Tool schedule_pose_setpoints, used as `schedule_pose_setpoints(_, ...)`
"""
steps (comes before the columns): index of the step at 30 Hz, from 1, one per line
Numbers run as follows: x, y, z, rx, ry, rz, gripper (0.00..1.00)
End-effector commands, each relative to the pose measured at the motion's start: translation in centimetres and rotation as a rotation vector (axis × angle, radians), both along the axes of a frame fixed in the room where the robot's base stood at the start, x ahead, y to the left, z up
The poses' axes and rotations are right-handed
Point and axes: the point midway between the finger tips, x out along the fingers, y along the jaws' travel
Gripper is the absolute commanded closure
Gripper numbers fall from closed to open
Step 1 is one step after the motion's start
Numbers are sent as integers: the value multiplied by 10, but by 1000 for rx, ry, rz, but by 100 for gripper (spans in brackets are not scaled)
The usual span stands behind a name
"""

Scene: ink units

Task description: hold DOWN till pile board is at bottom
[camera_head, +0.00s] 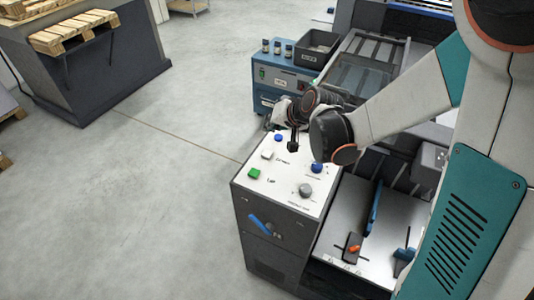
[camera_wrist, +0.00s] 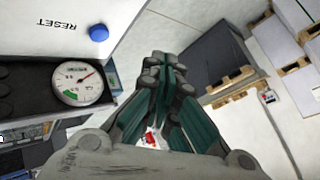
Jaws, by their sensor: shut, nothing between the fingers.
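The control panel (camera_head: 290,170) is a white top on a dark cabinet. It carries a blue button (camera_head: 279,138), a white button (camera_head: 267,155), a green button (camera_head: 254,174), another blue button (camera_head: 316,168) and a grey knob (camera_head: 305,190). Its labels are too small to read, so I cannot tell which button is DOWN. My gripper (camera_head: 293,147) is shut and empty, near the panel's back part; contact cannot be told. In the wrist view my gripper (camera_wrist: 165,65) has its fingers together. I cannot identify the pile board with certainty.
A metal plate (camera_head: 385,205) with blue parts lies right of the panel. A blue unit (camera_head: 280,78) with small bottles stands behind. The wrist view shows a blue RESET button (camera_wrist: 98,33) and a dial gauge (camera_wrist: 80,80). Pallets (camera_head: 75,32) stand far left; the floor between is clear.

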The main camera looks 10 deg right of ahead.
Motion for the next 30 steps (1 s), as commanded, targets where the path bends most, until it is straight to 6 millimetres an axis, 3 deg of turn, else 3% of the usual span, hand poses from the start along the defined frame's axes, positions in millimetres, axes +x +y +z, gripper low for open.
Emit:
schedule_pose_setpoints(18,0,0,-75,0,0,0,100)
schedule_pose_setpoints(30,0,0,-83,0,0,0,100)
